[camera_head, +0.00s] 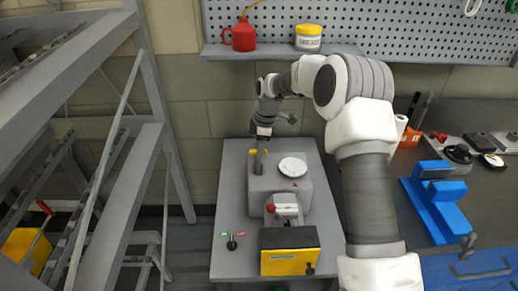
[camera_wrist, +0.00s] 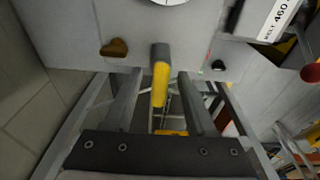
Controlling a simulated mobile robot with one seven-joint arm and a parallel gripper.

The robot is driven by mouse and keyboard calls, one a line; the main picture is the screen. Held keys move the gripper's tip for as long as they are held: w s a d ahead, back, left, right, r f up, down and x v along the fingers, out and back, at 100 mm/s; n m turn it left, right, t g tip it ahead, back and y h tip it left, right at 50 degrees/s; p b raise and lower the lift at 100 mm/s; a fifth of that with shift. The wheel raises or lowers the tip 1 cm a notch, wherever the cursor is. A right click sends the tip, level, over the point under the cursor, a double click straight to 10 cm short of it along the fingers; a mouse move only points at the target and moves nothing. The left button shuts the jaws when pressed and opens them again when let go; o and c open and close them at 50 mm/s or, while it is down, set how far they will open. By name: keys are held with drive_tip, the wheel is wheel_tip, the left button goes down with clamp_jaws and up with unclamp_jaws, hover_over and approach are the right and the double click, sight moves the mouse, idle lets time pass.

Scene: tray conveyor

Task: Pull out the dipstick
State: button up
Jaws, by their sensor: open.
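A grey machine housing (camera_head: 305,197) stands on a grey bench with a white round dial (camera_head: 292,167) on top. Two small yellow parts show at its back left, one being a yellow piece (camera_head: 252,152) beside my gripper (camera_head: 260,147). In the wrist view, a yellow handle with a grey end (camera_wrist: 160,84) stands between the two fingers of my gripper (camera_wrist: 158,90). The fingers are apart, with a gap on each side of the handle. A brownish-yellow knob (camera_wrist: 115,48) lies left of it, outside the fingers. I cannot tell for certain which yellow part is the dipstick.
A yellow-fronted box (camera_head: 290,262) and a red-knobbed lever (camera_head: 271,208) are at the bench front. A shelf above holds a red oil can (camera_head: 243,35) and a yellow-white tub (camera_head: 308,38). A metal rack stands left; a blue fixture (camera_head: 437,205) sits right.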

clamp_jaws()
drive_tip(key=shift+r, duration=0.2)
idle(0.3)
drive_tip(key=shift+r+p, duration=1.9)
drive_tip(key=shift+r, duration=0.75)
drive_tip(key=shift+r, duration=0.1)
drive_tip(key=shift+r+p, duration=1.5)
drive_tip(key=shift+r, duration=0.45)
